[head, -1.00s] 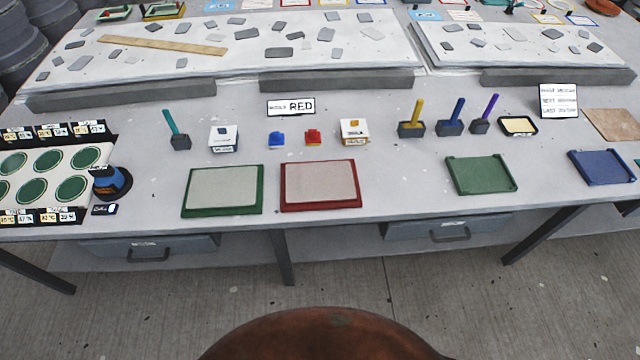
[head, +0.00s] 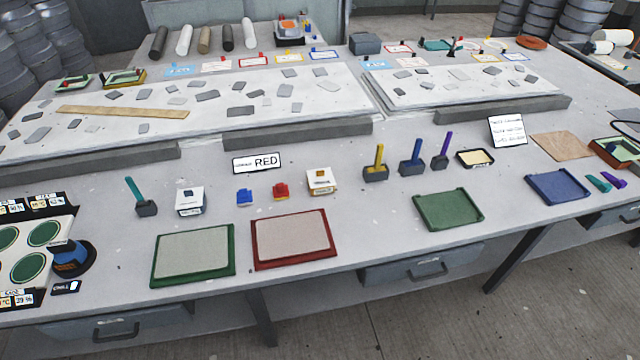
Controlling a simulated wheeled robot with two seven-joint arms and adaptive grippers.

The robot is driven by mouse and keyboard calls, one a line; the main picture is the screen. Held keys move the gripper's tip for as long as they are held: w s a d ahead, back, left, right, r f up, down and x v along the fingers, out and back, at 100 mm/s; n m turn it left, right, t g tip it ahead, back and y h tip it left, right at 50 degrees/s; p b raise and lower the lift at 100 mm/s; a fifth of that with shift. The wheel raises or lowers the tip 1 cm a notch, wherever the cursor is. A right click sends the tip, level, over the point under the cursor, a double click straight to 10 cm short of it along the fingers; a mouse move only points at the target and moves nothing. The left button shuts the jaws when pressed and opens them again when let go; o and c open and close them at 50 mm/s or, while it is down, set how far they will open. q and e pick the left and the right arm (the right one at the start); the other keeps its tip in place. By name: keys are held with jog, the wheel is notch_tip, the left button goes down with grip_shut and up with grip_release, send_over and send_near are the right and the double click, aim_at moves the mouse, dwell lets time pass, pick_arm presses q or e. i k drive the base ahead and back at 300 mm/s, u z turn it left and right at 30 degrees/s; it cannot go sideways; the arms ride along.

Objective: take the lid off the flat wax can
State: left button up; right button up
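I cannot make out a flat can with a lid for certain. A round black and blue piece with a touch of orange (head: 72,258) sits at the left front of the table (head: 345,205), beside the panel with green discs; I cannot tell whether it is a can. A shallow dark dish with a cream-yellow face (head: 476,157) lies right of the middle, with no separate lid that I can see. Neither of my grippers is in view.
Green (head: 190,256) and red (head: 292,240) framed boards lie at the front. Empty-looking green (head: 448,210) and blue (head: 558,187) trays lie to the right. Upright-handled tools (head: 412,158) stand behind. Raised slabs with grey chips (head: 200,110) fill the back.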

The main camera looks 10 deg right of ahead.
aim_at(321, 177)
jog(key=z, duration=0.45)
jog(key=i, duration=1.25)
jog(key=u, duration=0.4)
